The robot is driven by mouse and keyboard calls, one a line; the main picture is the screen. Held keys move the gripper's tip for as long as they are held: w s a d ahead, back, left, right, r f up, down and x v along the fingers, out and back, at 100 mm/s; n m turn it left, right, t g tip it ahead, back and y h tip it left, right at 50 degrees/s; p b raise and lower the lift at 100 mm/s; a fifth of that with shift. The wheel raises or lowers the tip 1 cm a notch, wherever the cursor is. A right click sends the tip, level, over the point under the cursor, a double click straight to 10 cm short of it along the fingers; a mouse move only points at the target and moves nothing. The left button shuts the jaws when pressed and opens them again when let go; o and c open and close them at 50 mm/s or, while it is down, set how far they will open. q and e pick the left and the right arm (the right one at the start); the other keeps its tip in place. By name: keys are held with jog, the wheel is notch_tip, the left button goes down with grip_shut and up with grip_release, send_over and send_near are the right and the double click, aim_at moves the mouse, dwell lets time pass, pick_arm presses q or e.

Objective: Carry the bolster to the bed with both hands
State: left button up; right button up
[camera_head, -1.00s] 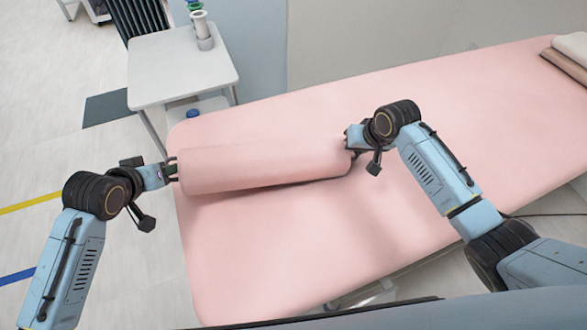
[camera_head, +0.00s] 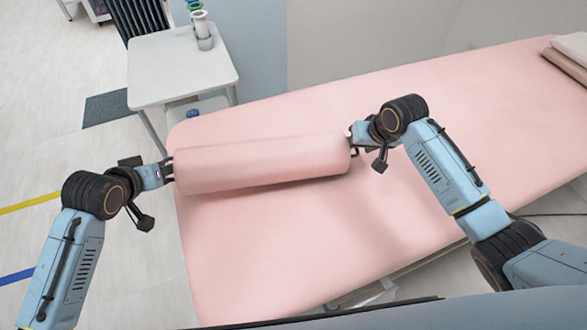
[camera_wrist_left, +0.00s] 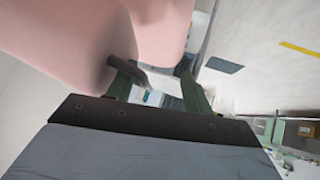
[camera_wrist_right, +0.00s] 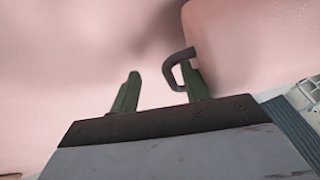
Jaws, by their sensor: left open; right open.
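A dark handle sticks out of each end; I see the left one (camera_wrist_left: 124,71) and the right one (camera_wrist_right: 173,68) in the wrist views. My left gripper (camera_head: 168,171) is open at the bolster's left end, with the handle by one finger. My right gripper (camera_head: 353,145) is open at the right end, one finger beside or inside the handle loop; I cannot tell which.
A white side table (camera_head: 180,68) with small containers (camera_head: 202,30) stands beyond the bed's left end. Folded towels (camera_head: 570,55) lie at the bed's far right. The bed surface right of the bolster is clear.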

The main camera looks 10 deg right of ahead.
pick_arm(q)
jog(key=shift+d, duration=0.45)
pick_arm(e)
jog(key=a+v, duration=0.1)
jog(key=v, duration=0.5)
jog(key=shift+d, duration=0.2)
jog(key=shift+r, duration=0.1)
pick_arm(q)
jog(key=a+p, duration=0.3)
jog(key=a, duration=0.3)
jog(key=shift+s+a, duration=0.25)
jog(key=shift+a, duration=0.05)
pick_arm(e)
jog(key=r, duration=0.2)
jog(key=shift+d+r, duration=0.3)
jog(key=shift+r, duration=0.1)
jog(key=shift+d, duration=0.15)
pick_arm(q)
jog(key=shift+r+p, duration=0.95)
pick_arm(e)
jog(key=d, duration=0.5)
jog(key=shift+w+d, duration=0.15)
jog(key=shift+d, duration=0.2)
